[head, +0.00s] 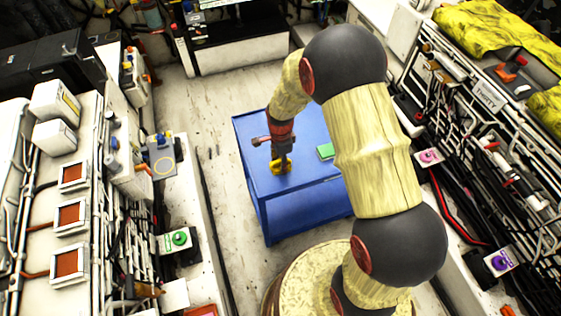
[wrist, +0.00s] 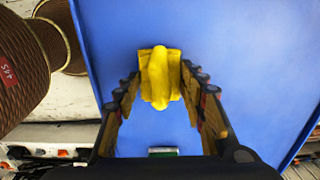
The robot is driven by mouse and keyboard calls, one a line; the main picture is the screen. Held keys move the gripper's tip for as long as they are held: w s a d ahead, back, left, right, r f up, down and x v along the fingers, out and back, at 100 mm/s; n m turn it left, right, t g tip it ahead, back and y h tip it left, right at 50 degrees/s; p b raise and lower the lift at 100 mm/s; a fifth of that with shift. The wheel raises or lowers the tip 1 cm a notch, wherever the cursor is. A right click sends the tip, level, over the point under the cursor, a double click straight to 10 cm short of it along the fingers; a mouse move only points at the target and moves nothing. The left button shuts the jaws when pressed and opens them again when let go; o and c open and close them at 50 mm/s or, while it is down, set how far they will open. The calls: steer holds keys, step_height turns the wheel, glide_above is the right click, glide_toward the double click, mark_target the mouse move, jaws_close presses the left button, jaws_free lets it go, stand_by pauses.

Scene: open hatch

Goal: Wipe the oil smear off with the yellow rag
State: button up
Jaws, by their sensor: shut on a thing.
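The yellow rag (head: 275,167) is at my gripper's tips, over the top of the blue cabinet (head: 253,144). In the wrist view the folded rag (wrist: 160,82) lies between the two fingers of my gripper (wrist: 160,74), which is shut on it. My gripper (head: 281,163) points down at the blue top (wrist: 240,45). The rag is close to the surface; I cannot tell whether it touches. I can make out no oil smear on the visible blue top; the rag and my arm hide part of it.
Equipment with pipes and cables lines both sides. A yellow cloth (head: 490,32) lies at the upper right. Pale floor (head: 215,125) is free left of the cabinet.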

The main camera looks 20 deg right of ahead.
steer(key=shift+f, duration=0.2)
steer(key=o, duration=1.1)
steer(key=shift+c, duration=0.2)
steer(key=shift+r, duration=0.1)
step_height(320, 180, up, 12)
